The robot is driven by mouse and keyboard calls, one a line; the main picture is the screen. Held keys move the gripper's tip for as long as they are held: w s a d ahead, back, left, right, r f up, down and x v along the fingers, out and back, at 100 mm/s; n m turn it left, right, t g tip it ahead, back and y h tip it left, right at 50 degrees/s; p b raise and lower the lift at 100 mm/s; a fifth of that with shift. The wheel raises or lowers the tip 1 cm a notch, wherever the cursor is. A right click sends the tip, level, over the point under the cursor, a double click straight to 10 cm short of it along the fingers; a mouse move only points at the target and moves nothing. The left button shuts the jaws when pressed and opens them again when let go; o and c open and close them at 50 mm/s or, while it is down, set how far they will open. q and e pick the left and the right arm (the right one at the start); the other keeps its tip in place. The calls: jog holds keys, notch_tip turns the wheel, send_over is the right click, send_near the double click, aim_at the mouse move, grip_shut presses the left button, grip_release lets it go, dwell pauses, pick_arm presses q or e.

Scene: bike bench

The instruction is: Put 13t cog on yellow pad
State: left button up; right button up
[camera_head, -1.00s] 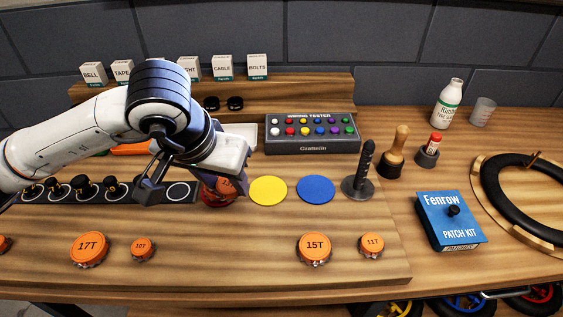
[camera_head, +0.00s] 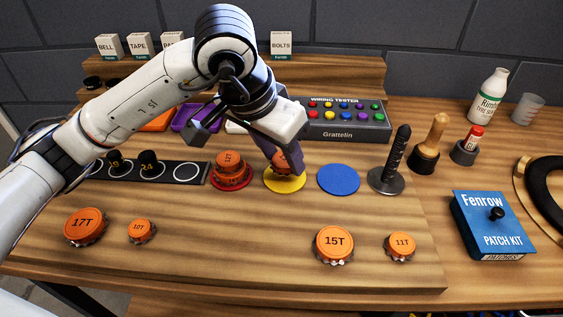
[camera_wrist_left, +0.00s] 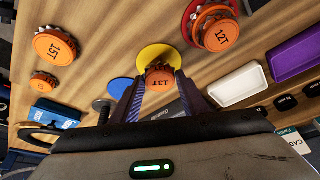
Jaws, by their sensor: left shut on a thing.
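The orange 13T cog (camera_wrist_left: 160,78) is between the fingers of my left gripper (camera_wrist_left: 158,92) in the left wrist view. In the head view, the cog (camera_head: 280,167) is partly hidden by the gripper (camera_head: 283,158), which is shut on it. The cog is over the yellow pad (camera_head: 297,186), which shows around its lower edge; I cannot tell whether it touches the pad. The yellow pad also shows behind the cog in the wrist view (camera_wrist_left: 157,53). My right gripper is not in view.
Left of the yellow pad, a stack of orange cogs (camera_head: 232,168), topped by 12T (camera_wrist_left: 220,36), sits on a red pad (camera_head: 248,183). The blue pad (camera_head: 338,179) to the right is empty. Cogs 15T (camera_head: 333,243) and 11T (camera_head: 400,244) lie in front.

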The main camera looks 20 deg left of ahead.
pick_arm(q)
notch_tip(320, 180, down, 2)
jog(key=shift+f, duration=0.1)
